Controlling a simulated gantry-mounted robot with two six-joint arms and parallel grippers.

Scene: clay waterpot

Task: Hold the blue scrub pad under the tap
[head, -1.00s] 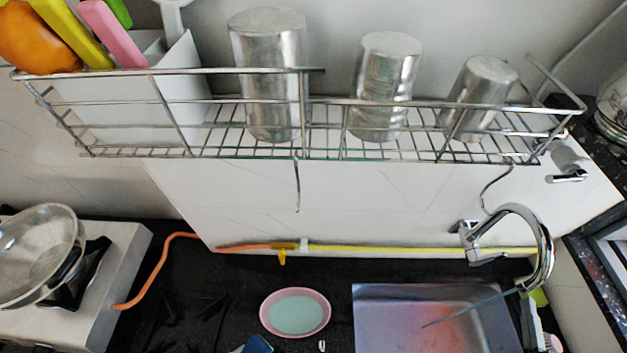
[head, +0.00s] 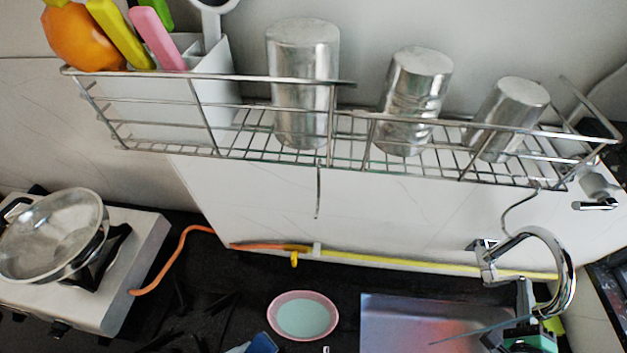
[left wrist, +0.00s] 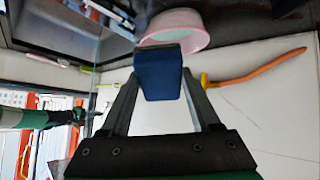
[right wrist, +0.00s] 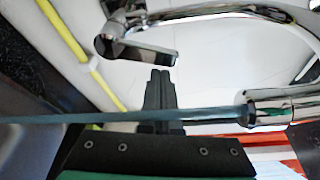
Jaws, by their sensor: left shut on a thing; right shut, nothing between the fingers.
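The blue scrub pad (left wrist: 160,76) is gripped between the fingers of my left gripper (left wrist: 159,88). In the head view the pad (head: 262,343) shows at the bottom edge, left of the sink and just below the pink-rimmed bowl. The chrome tap (head: 566,270) arches over the right side of the sink; a thin bluish stream (head: 470,332) runs from its spout. My right gripper (head: 525,290) is shut and empty beside the tap. In the right wrist view its closed fingertips (right wrist: 160,73) are close to the tap lever (right wrist: 138,52); contact cannot be told.
A wire rack (head: 340,165) with metal cups hangs above. A stove with a pan (head: 50,235) is at left. A yellow-orange hose (head: 430,262) runs along the wall.

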